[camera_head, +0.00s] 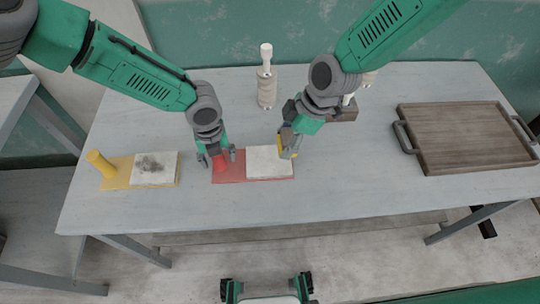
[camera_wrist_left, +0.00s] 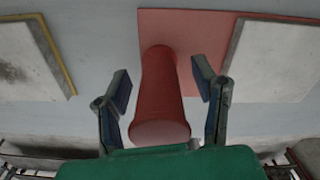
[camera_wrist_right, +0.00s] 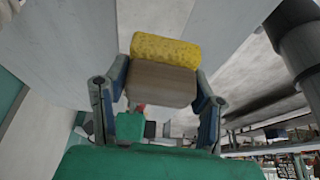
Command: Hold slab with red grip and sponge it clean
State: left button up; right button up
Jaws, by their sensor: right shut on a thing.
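A pale slab (camera_head: 270,161) lies on a red board (camera_head: 229,178) with an upright red grip (camera_head: 220,165) at its left end. No dark smear shows on this slab in the head view. My left gripper (camera_head: 218,157) is at the red grip. In the left wrist view its fingers stand on either side of the red grip (camera_wrist_left: 160,95), with gaps on both sides. My right gripper (camera_head: 288,147) is shut on a wood-backed yellow sponge (camera_wrist_right: 165,50), by the slab's right end. Whether the sponge (camera_head: 281,148) touches the slab cannot be told.
A yellow board (camera_head: 115,172) with a yellow grip (camera_head: 100,163) bears a dark-smeared slab (camera_head: 155,168) at the left. A ribbed bottle-like object (camera_head: 266,85) stands at the back. A wooden tray (camera_head: 465,137) lies at the right. The table's front strip is clear.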

pick_arm(q)
notch_tip(320, 180, up, 12)
jog(key=shift+w+f, duration=0.1)
dwell(0.5)
